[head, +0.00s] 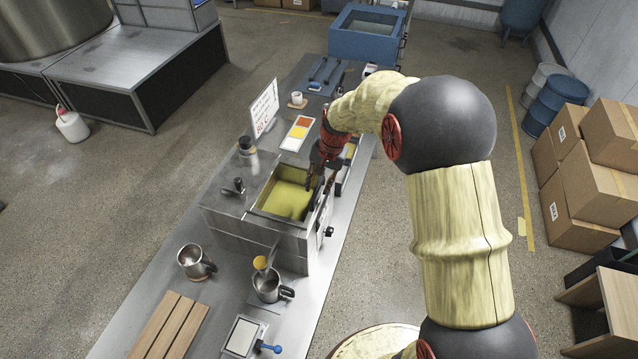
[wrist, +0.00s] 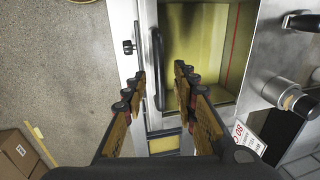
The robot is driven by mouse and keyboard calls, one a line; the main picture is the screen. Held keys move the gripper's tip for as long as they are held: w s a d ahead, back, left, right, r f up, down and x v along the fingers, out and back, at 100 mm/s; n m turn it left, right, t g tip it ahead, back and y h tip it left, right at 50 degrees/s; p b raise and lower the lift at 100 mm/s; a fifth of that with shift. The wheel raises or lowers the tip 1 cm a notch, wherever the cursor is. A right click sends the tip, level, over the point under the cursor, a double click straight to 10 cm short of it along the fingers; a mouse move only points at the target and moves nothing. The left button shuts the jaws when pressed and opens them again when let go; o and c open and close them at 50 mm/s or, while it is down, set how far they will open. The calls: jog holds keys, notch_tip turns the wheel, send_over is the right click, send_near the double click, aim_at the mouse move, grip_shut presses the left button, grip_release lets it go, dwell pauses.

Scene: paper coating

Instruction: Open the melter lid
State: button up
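The melter (head: 257,242) is a grey metal box on the bench, with its basin of yellow wax (head: 287,199) uncovered in the head view. A narrow metal panel, seemingly the lid raised nearly upright, stands along the basin's right side; its hinge is hidden. In the wrist view a dark bar handle (wrist: 158,68) shows beside the yellow basin interior (wrist: 205,50). My gripper (head: 314,184) is at the basin's right edge. In the wrist view my gripper (wrist: 160,80) has its fingers apart, one on each side of the handle. I cannot tell whether either finger touches it.
A steel pitcher (head: 270,287) and a mug (head: 193,263) stand in front of the melter. A sign (head: 264,108) and colour card (head: 298,133) are behind it. A dark knob (head: 330,231) sticks out on the melter's right side. Cardboard boxes (head: 597,180) are far right.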

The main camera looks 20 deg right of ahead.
grip_shut()
dwell(0.9)
